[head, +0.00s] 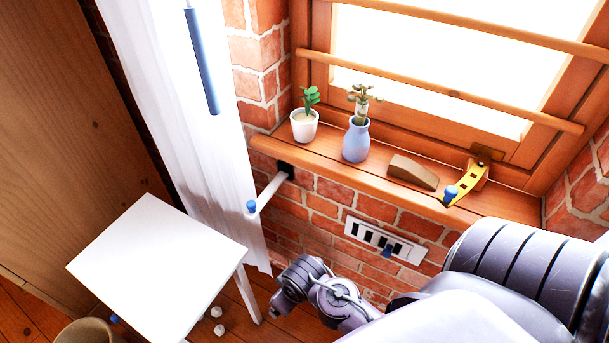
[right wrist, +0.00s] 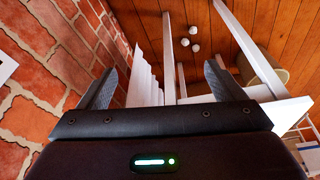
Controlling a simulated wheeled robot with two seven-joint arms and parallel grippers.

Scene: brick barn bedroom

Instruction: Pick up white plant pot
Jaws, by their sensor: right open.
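The white plant pot (head: 304,126) holds a small green plant and stands upright at the left end of the wooden windowsill (head: 335,165). My right arm shows at the bottom of the head view, below and in front of the sill, well apart from the pot. In the right wrist view my right gripper (right wrist: 160,80) is open, with nothing between its fingers. The pot is not in the right wrist view. My left gripper is in neither view.
Right of the pot on the sill are a blue vase (head: 356,140) with a plant, a brown wedge (head: 413,172) and a yellow curved item (head: 466,185). A white curtain (head: 190,110) hangs left. A white table (head: 155,265) stands lower left. A white bracket (head: 268,193) juts out below the sill.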

